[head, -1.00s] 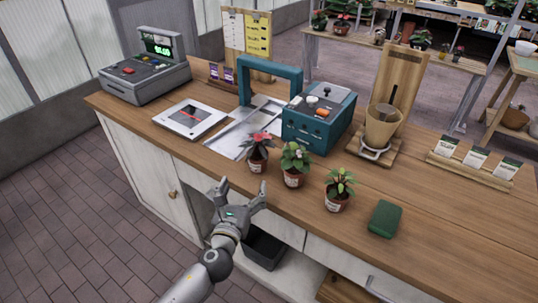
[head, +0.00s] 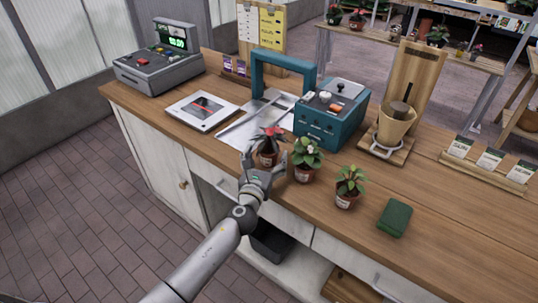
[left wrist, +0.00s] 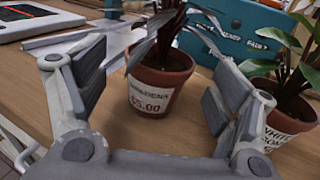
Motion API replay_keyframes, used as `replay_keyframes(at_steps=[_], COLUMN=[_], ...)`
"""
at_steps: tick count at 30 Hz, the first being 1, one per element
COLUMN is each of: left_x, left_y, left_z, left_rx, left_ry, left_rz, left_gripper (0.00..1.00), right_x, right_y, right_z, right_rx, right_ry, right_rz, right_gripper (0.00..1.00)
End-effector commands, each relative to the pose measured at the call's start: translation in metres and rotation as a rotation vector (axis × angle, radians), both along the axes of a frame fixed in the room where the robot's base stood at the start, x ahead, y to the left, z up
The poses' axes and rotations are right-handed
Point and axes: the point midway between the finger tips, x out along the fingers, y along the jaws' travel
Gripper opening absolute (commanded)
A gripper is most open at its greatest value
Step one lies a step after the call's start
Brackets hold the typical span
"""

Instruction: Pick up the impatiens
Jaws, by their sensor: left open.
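Three potted plants stand in a row near the counter's front edge: a red-topped plant (head: 268,143), a white-flowered plant (head: 306,158) and a yellow-green plant (head: 349,186). My left gripper (head: 265,168) is open in front of the red-topped plant. In the left wrist view, that plant's terracotta pot (left wrist: 160,84), with a $5.00 label, stands upright between the open fingers with gaps at both sides. The white-flowered plant's pot (left wrist: 288,112) is just beyond the right finger. My right gripper is not in view.
A teal machine (head: 330,115) stands behind the plants, with a flat white scale (head: 202,108) and a till (head: 160,70) to the left. A dark green block (head: 395,218) lies to the right. The wooden counter (head: 440,225) has bare room at the right front.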

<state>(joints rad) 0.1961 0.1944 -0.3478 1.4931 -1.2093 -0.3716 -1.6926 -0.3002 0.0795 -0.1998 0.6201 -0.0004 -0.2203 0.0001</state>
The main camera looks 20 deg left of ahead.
Motion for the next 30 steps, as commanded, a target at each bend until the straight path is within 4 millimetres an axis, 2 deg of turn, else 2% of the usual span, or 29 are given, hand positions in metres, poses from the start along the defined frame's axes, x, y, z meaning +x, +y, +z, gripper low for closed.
replay_keyframes(at_steps=[4, 12, 24, 30], left_x=[0.0123, 0.0140, 0.0138, 0.0139], left_y=[0.0006, 0.0007, 0.0008, 0.0008], left_z=[0.0007, 0.0006, 0.0005, 0.0013], left_rx=[0.000, 0.000, 0.001, 0.001], left_ry=[-0.001, -0.001, 0.000, -0.002], left_rz=[0.000, 0.000, 0.000, 0.000], left_gripper=[0.85, 0.85, 0.35, 0.33], right_x=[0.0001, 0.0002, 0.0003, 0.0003], right_y=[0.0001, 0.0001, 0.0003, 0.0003], right_z=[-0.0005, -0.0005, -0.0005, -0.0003], right_rx=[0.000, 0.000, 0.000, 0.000], right_ry=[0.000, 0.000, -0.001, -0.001], right_rz=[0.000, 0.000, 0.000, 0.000], right_gripper=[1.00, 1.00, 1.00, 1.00])
